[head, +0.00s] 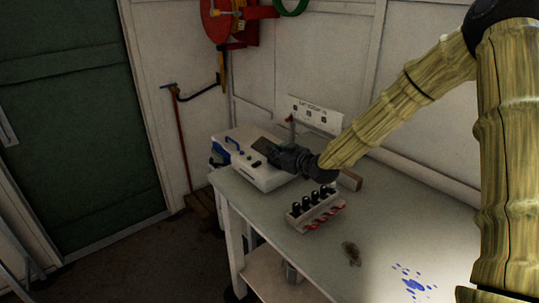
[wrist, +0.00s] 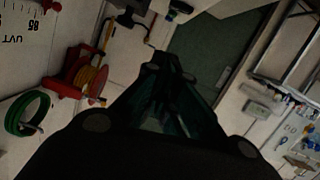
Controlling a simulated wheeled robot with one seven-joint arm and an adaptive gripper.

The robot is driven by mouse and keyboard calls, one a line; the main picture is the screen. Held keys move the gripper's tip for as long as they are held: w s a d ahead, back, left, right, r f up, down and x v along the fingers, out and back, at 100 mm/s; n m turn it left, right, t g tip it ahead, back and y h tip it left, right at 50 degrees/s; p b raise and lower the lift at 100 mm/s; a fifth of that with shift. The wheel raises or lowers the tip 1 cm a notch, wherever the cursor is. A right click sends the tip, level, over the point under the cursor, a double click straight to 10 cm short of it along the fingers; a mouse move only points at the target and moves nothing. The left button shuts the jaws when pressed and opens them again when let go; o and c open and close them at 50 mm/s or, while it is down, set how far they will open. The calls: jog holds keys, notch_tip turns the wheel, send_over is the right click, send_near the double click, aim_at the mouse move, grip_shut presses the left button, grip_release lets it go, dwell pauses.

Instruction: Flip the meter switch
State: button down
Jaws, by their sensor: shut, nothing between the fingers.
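A white box-shaped device (head: 266,179) with a blue handle (head: 233,144) and dark knobs stands at the far left end of the table. My gripper (head: 266,148) is over its top, reaching in from the right, with its fingers shut and empty. I cannot tell whether it touches the device. In the wrist view, my gripper's dark fingers (wrist: 168,70) come together ahead. A white panel with a scale marked "UVT" and "85" (wrist: 22,28) shows upside down at the upper left. I cannot make out the meter switch in either view.
A rack of black-capped vials (head: 316,208) stands on the table (head: 330,265), right of the device. A small brown lump (head: 351,253) and blue splashes (head: 412,283) lie nearer. A red hose reel (head: 217,22) hangs on the wall; a green door (head: 75,120) is at left.

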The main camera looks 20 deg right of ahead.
jog(key=p, duration=0.4)
send_over(261, 167)
jog(key=f, duration=0.3)
jog(key=shift+a, duration=0.3)
jog(key=shift+d+f+p, duration=0.2)
jog(key=shift+f+p, duration=0.15)
jog(key=shift+f, duration=1.2)
jog(key=shift+f, duration=0.1)
jog(key=b, duration=0.1)
jog(key=f+m+b, duration=0.1)
jog(key=shift+w+d+f+b, duration=0.1)
jog(key=shift+d+b, duration=0.15)
jog(key=shift+b, duration=0.1)
jog(key=shift+r+p, duration=0.25)
jog(key=shift+p, duration=0.1)
jog(key=shift+r+y, duration=0.3)
jog(key=shift+r, duration=0.3)
jog(key=r, duration=0.1)
jog(key=r+p, duration=0.1)
jog(key=r, duration=0.1)
jog(key=shift+w+d, duration=0.15)
jog(key=shift+d, duration=0.1)
jog(key=b+v, duration=0.3)
jog(key=v, duration=0.7)
jog(key=shift+d, duration=0.2)
